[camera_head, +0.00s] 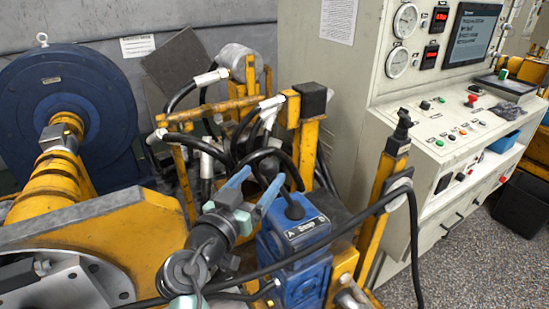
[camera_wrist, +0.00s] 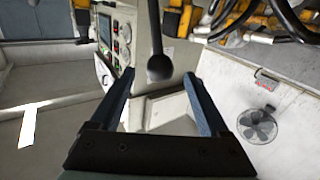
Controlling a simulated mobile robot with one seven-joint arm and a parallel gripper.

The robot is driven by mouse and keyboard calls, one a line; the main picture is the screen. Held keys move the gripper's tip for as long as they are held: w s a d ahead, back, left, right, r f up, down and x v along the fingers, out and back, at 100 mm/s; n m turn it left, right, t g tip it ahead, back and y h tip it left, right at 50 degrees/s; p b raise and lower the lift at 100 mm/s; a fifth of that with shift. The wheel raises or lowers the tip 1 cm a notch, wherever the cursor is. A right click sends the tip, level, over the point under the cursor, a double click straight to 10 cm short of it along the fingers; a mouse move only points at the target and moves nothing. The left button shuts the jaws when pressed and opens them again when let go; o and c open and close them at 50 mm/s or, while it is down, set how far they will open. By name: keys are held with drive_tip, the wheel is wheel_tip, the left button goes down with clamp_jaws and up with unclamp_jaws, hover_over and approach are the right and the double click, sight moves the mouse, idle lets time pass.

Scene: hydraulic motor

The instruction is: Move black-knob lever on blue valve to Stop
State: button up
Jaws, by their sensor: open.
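The blue valve (camera_head: 300,248) stands low in the middle of the head view, with an "A Stop B" label (camera_head: 305,227) on top. Its lever rises from a black boot (camera_head: 293,209) and leans left towards my gripper. In the wrist view the round black knob (camera_wrist: 159,67) hangs on its dark stem (camera_wrist: 156,28), between the two blue fingers as seen there. My gripper (camera_head: 261,179) is open at the valve's upper left, and it also shows in the wrist view (camera_wrist: 158,76). Gaps show on both sides of the knob. I cannot tell its exact depth between the fingertips.
Black hoses and yellow frame bars (camera_head: 210,110) crowd behind the valve. A yellow post (camera_head: 381,190) with a black cable stands to its right. A white control cabinet (camera_head: 345,110) is at the back right. A large blue motor (camera_head: 75,85) is at the left.

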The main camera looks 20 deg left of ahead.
drive_tip(key=w+d, duration=0.1)
drive_tip(key=w, duration=0.6)
drive_tip(key=shift+d+p, duration=0.15)
drive_tip(key=shift+p, duration=0.15)
drive_tip(key=shift+w, duration=0.1)
clamp_jaws()
